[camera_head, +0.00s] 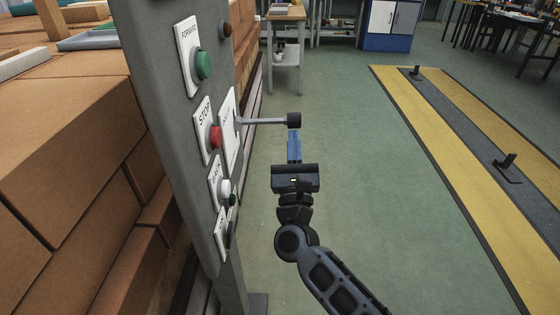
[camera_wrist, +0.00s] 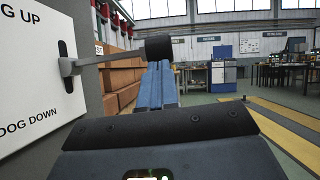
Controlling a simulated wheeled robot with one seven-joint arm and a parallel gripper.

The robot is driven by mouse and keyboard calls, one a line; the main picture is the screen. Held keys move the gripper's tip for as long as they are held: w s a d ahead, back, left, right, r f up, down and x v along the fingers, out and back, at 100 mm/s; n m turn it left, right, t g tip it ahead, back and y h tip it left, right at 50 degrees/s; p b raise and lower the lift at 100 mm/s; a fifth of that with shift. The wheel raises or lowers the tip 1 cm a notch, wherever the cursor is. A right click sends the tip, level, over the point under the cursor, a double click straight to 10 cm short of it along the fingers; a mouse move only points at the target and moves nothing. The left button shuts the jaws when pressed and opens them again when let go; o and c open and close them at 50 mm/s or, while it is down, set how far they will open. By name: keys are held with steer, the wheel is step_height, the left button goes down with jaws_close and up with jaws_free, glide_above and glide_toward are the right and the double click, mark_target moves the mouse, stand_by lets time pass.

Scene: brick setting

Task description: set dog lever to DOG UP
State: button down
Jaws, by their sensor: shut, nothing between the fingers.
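The dog lever (camera_head: 265,121) is a thin metal rod with a black cylindrical knob (camera_head: 294,119), sticking out rightward from the grey control post. In the wrist view the lever (camera_wrist: 105,61) leaves a dark slot in a white plate (camera_wrist: 28,88), near the slot's middle. The plate's upper lettering ends in "G UP", partly cut off; the lower reads "DOG DOWN". My gripper (camera_head: 294,138) has its blue fingers shut and empty. In the wrist view the fingertips (camera_wrist: 158,68) are just below the black knob (camera_wrist: 158,47); I cannot tell whether they touch.
The grey post (camera_head: 165,110) carries a green FORWARD button (camera_head: 204,65), a red STOP button (camera_head: 215,137) and smaller buttons below. Stacked bricks (camera_head: 70,130) fill the left. Green floor (camera_head: 365,190) is open to the right, before a yellow-edged strip (camera_head: 430,120).

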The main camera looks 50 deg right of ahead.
mark_target(295, 122)
step_height(295, 122, up, 3)
steer(key=n+t+y, duration=0.1)
steer(key=n, duration=0.1)
steer(key=n+y+p, duration=0.1)
steer(key=n, duration=0.1)
steer(key=shift+s+d+r+t, duration=0.1)
steer(key=shift+s+t, duration=0.05)
steer(key=shift+t, duration=0.25)
steer(key=shift+r+n+t+y+p, duration=0.25)
steer(key=shift+r+n+y+p, duration=0.3)
steer(key=shift+n, duration=0.3)
steer(key=shift+r+n+t+y+p, duration=0.25)
steer(key=shift+r+n+y+p, duration=0.25)
steer(key=shift+n, duration=0.35)
steer(key=shift+r, duration=0.1)
